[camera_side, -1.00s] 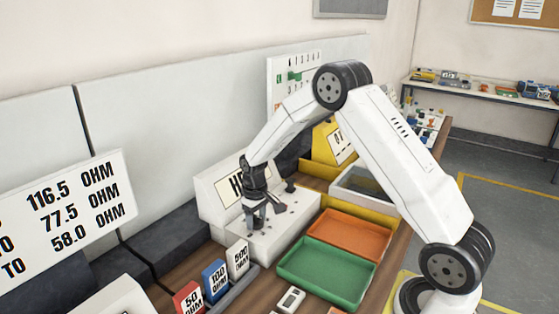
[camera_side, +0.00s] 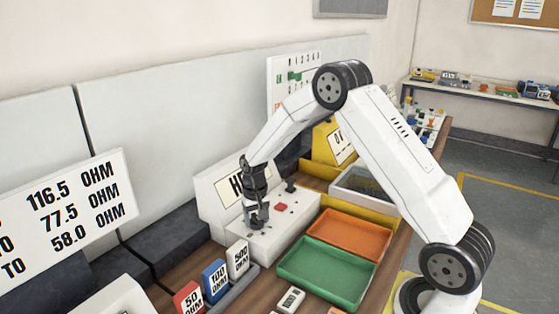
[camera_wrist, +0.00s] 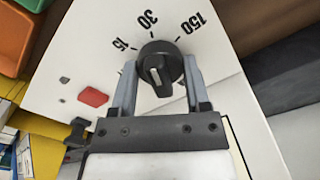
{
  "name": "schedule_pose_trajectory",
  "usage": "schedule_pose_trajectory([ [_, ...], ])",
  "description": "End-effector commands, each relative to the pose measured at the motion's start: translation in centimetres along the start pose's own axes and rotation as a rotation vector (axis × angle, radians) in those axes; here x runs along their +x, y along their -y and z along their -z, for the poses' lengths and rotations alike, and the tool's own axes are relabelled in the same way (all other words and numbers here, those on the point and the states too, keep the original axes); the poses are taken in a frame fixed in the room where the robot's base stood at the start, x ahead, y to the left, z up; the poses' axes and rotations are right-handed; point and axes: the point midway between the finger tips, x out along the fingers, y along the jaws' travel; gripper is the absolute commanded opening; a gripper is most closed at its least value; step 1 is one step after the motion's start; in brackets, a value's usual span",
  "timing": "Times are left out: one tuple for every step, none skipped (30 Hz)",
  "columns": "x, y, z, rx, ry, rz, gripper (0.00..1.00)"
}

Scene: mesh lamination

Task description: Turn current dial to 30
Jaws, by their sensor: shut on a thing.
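The current dial (camera_wrist: 160,64) is a round black knob with a raised ridge and a small pale mark, on a white panel printed 15 (camera_wrist: 121,44), 30 (camera_wrist: 147,20) and 150 (camera_wrist: 193,23). The ridge runs nearly up and down in the wrist view, its upper end towards 30. I cannot tell which end is the pointer. My gripper (camera_wrist: 160,80) is shut on the dial, one finger on each side of it.
A red button (camera_wrist: 92,96) lies beside the dial on the panel, and a dark post (camera_side: 290,186) stands farther back on the unit. Orange (camera_side: 350,235) and green (camera_side: 327,273) trays sit to the right. Labelled resistor blocks (camera_side: 238,258) stand in front.

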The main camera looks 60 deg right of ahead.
Motion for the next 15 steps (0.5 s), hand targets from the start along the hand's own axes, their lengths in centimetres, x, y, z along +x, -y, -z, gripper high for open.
schedule_pose_trajectory([
  [0.03,-0.01,-0.13,0.0,0.005,-0.001,0.01],
  [0.03,-0.01,-0.13,-0.001,0.005,-0.001,0.01],
  [0.03,-0.01,-0.13,-0.001,0.005,-0.001,0.01],
  [0.03,-0.01,-0.14,-0.001,0.005,-0.001,0.01],
  [0.03,0.0,-0.14,-0.001,0.005,-0.001,0.01],
  [0.04,-0.01,-0.14,-0.001,0.005,-0.001,0.7],
  [0.04,-0.01,-0.14,-0.001,0.005,-0.001,0.79],
  [0.03,0.0,-0.13,-0.001,0.004,-0.001,0.89],
  [0.03,0.0,-0.11,-0.002,0.004,-0.001,0.95],
  [0.03,0.0,-0.11,-0.002,0.004,-0.001,0.95],
  [0.02,0.0,-0.09,-0.002,0.003,-0.001,0.95],
  [0.02,0.01,-0.08,-0.002,0.003,-0.001,0.95],
  [0.02,0.01,-0.07,-0.002,0.002,-0.001,0.95],
  [0.02,0.0,-0.07,-0.002,0.002,-0.001,0.95],
  [0.02,0.01,-0.06,-0.002,0.002,0.0,0.95],
])
